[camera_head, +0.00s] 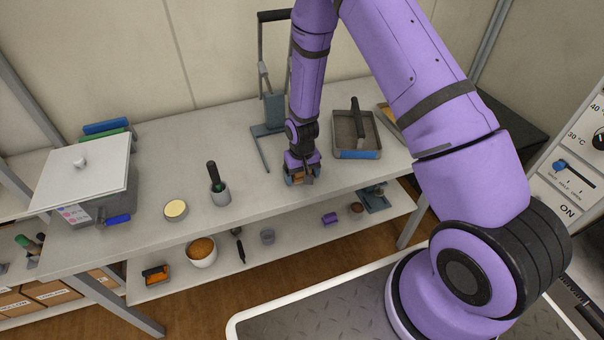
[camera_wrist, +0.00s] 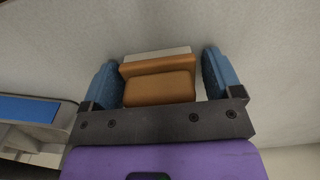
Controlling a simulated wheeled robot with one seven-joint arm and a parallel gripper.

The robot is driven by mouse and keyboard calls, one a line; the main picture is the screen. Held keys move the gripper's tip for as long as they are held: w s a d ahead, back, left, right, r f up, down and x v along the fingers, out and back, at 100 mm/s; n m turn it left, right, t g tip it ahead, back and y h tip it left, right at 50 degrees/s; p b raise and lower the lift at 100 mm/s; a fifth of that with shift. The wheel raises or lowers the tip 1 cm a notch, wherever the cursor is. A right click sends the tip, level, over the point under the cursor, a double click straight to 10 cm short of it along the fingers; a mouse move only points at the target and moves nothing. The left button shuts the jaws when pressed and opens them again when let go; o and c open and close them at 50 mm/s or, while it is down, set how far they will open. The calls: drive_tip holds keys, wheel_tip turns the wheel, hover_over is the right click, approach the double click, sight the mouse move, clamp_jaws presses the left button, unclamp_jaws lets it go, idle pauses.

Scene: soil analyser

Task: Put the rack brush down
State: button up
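The rack brush, an orange-brown block with a pale strip along its far edge, is between my fingers in the wrist view (camera_wrist: 158,88). In the head view the brush (camera_head: 297,178) shows small under my gripper (camera_head: 302,179), low at the front part of the bench (camera_head: 245,205). In the wrist view my gripper (camera_wrist: 165,78) has its blue fingers on either side of the brush. A gap shows on the right side; the left finger is close to the brush. The brush appears to be at the bench top, but its underside is hidden.
A grey tray with a blue front (camera_head: 355,135) stands right of my gripper. A grey stand (camera_head: 274,108) is behind it. A cup with a black-handled tool (camera_head: 220,193), a round yellow-topped dish (camera_head: 176,210) and a lidded box (camera_head: 88,175) stand left. Bench between cup and gripper is clear.

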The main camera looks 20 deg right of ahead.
drive_tip(key=shift+o, duration=0.4)
drive_tip(key=shift+r, duration=0.15)
wheel_tip(320, 180, up, 12)
drive_tip(key=shift+d+r, duration=0.1)
drive_tip(key=s+d+r+t, duration=0.15)
drive_tip(key=s+r, duration=0.35)
drive_tip(key=r, duration=0.8)
drive_tip(key=s+d+r+t, duration=0.1)
drive_tip(key=s+d+r, duration=0.25)
drive_tip(key=r, duration=0.95)
drive_tip(key=s+d+r+t, duration=0.1)
drive_tip(key=s+r, duration=0.4)
drive_tip(key=s, duration=0.5)
drive_tip(key=s+r+t, duration=0.1)
drive_tip(key=s+r, duration=0.4)
drive_tip(key=s, duration=0.5)
drive_tip(key=shift+s+d+r+t, duration=0.35)
drive_tip(key=shift+d+r, duration=0.05)
drive_tip(key=shift+o, duration=0.5)
